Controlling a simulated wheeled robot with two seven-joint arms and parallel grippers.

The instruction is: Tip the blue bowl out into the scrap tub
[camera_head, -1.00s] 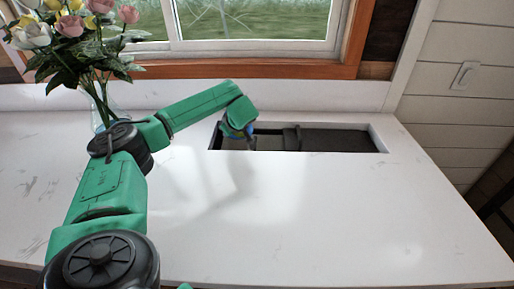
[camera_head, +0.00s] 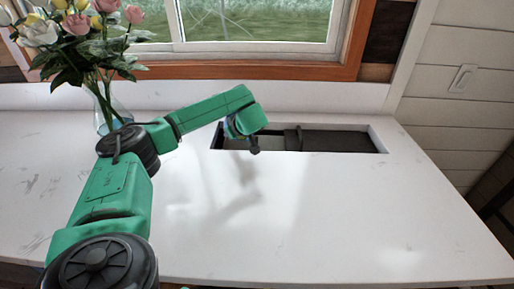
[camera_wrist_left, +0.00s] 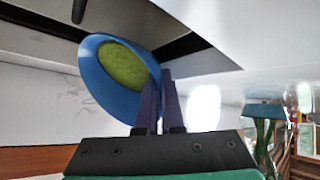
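The blue bowl (camera_wrist_left: 93,72) is in the wrist view, tilted, with a green mass (camera_wrist_left: 122,64) inside it. My left gripper (camera_wrist_left: 162,80) has its two fingers close together at the bowl's rim, shut on it. In the head view a sliver of blue (camera_head: 230,129) shows beside the green wrist; the rest of the bowl is hidden by my arm. The wrist is over the left end of a dark rectangular opening (camera_head: 340,141) in the counter. I cannot make out a separate scrap tub. My right gripper is not in view.
The white counter (camera_head: 330,215) is clear in front and to the right of the opening. A glass vase (camera_head: 112,112) of flowers stands at the back left, close behind my left arm. A window with a wooden sill (camera_head: 250,71) is behind the counter.

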